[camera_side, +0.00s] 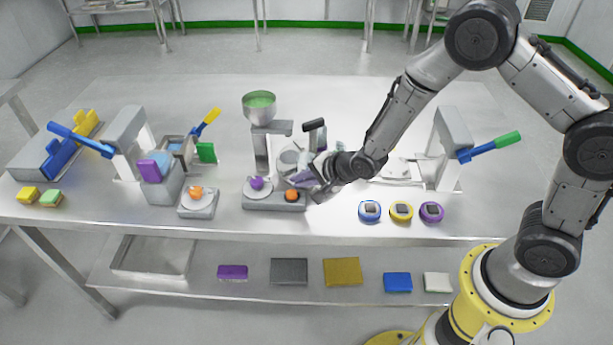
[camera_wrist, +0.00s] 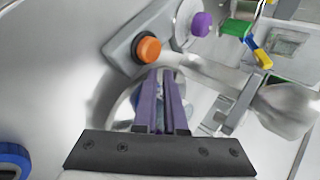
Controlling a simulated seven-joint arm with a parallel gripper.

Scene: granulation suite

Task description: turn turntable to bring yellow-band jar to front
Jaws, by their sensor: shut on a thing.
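I cannot make out a turntable or a yellow-band jar with certainty in either view. My gripper (camera_side: 301,180) has purple fingers and is low at the machine in the middle of the table, right of its purple knob (camera_side: 257,183) and above its orange button (camera_side: 292,196). In the wrist view the gripper (camera_wrist: 160,75) has its fingers close together, shut on a small pale grey-blue part that they mostly hide. Around the fingertips is a rounded grey body (camera_wrist: 120,105), partly hidden. The orange button (camera_wrist: 147,49) and purple knob (camera_wrist: 201,24) lie just beyond.
Blue (camera_side: 369,211), yellow (camera_side: 401,211) and purple (camera_side: 431,212) round devices sit right of my gripper. A press with a green-tipped handle (camera_side: 449,150) stands farther right.

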